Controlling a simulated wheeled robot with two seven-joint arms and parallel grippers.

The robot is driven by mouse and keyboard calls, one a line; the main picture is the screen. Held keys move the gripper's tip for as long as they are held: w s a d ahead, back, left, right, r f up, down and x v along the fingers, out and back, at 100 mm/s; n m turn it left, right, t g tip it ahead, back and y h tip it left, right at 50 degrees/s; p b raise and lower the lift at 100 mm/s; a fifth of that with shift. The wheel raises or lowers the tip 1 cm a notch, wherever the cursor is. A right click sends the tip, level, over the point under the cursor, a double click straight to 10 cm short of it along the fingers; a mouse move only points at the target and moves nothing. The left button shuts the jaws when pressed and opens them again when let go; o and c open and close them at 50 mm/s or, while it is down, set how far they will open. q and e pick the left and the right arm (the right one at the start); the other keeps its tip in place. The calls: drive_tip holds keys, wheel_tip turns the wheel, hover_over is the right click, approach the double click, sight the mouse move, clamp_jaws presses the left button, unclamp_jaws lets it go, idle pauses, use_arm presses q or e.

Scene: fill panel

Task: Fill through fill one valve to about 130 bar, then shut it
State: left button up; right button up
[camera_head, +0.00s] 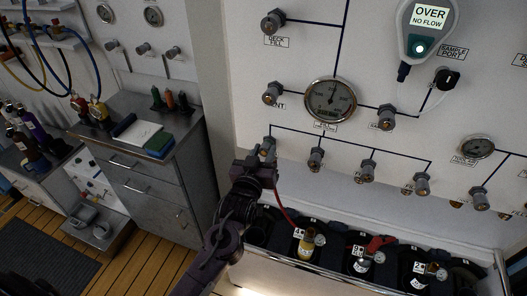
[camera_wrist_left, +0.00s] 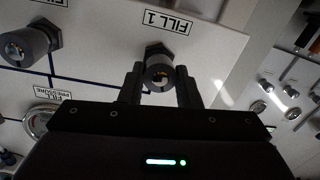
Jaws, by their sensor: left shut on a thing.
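My left gripper (camera_head: 262,163) is at the leftmost knob of the lower valve row on the white panel. In the left wrist view the grey fill one valve knob (camera_wrist_left: 160,73), under a FILL 1 label (camera_wrist_left: 167,21), sits between its two fingers (camera_wrist_left: 159,86), which are shut on it. The knob also shows at the gripper's tip in the head view (camera_head: 268,144). The round fill pressure gauge (camera_head: 331,99) is above and right of the gripper; its reading is too small to tell. A yellow-topped cylinder (camera_head: 306,243) stands below, near a red hose (camera_head: 285,208). My right gripper is out of view.
Several more valve knobs (camera_head: 316,158) continue to the right along the row. A handheld meter (camera_head: 428,28) reads OVER NO FLOW. Cylinders stand in a rack (camera_head: 340,283) below the panel. A grey cabinet (camera_head: 135,165) stands to the left, with open wooden floor before it.

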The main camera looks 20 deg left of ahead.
use_arm(q)
drive_tip(key=shift+n, duration=0.6)
drive_tip(key=o, duration=1)
drive_tip(key=shift+s+r+b, duration=0.1)
drive_tip(key=shift+s+b, duration=0.95)
drive_tip(key=shift+s, duration=2.85)
